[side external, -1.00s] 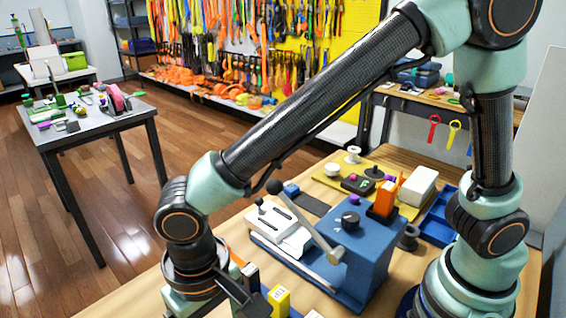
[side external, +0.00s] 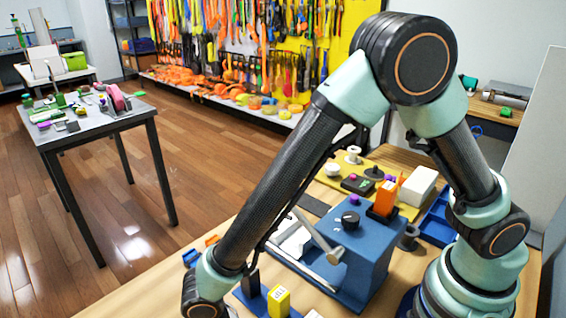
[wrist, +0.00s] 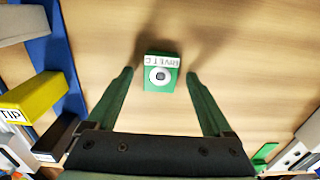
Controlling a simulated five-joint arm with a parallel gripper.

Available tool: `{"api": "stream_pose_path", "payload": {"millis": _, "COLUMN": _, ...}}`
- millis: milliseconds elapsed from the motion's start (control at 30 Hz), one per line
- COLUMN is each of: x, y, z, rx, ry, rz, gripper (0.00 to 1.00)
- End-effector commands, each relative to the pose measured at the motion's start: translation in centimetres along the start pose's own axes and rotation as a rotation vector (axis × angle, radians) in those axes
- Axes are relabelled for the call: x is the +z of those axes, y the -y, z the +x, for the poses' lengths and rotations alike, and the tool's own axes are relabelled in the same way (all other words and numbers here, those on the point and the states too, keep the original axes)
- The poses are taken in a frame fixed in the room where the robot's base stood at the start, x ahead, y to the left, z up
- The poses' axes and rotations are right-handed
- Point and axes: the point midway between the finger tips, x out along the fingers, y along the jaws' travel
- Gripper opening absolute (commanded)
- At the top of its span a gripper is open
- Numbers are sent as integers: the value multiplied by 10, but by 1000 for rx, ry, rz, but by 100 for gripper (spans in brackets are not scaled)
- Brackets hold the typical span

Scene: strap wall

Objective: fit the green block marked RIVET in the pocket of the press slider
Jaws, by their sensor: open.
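The green block (wrist: 162,72) lies on the wooden table in the wrist view. It has a white label reading RIVET and a white ring with a dark centre. My gripper (wrist: 159,73) is open, with one finger on each side of the block and a gap on both sides. In the side view the gripper is below the frame edge and the block does not show. The blue press (side external: 365,258) stands on the table there. Its pale slider (side external: 295,242) is partly hidden behind my arm, and its pocket cannot be made out.
A yellow block (wrist: 35,95) marked TIP stands left of the green block on a blue rack (wrist: 62,50); it also shows in the side view (side external: 279,300). A yellow board (side external: 330,180) with small parts lies behind the press. Bare table surrounds the green block.

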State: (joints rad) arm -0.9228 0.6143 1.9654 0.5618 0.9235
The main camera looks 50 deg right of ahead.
Motion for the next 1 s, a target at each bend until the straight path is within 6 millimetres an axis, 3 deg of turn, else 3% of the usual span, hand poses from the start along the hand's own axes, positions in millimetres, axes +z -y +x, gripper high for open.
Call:
{"api": "stream_pose_path", "payload": {"millis": 200, "x": 0, "y": 0, "z": 1, "rx": 0, "ry": 0, "rz": 0, "gripper": 85}}
{"api": "stream_pose_path", "payload": {"millis": 267, "x": 0, "y": 0, "z": 1, "rx": 0, "ry": 0, "rz": 0, "gripper": 66}}
{"api": "stream_pose_path", "payload": {"millis": 433, "x": 0, "y": 0, "z": 1, "rx": 0, "ry": 0, "rz": 0, "gripper": 1}}
{"api": "stream_pose_path", "payload": {"millis": 800, "x": -1, "y": 0, "z": -1, "rx": -2, "ry": -1, "rz": 0, "gripper": 0}}
{"api": "stream_pose_path", "payload": {"millis": 1000, "x": -1, "y": 1, "z": -15, "rx": -4, "ry": -3, "rz": 0, "gripper": 0}}
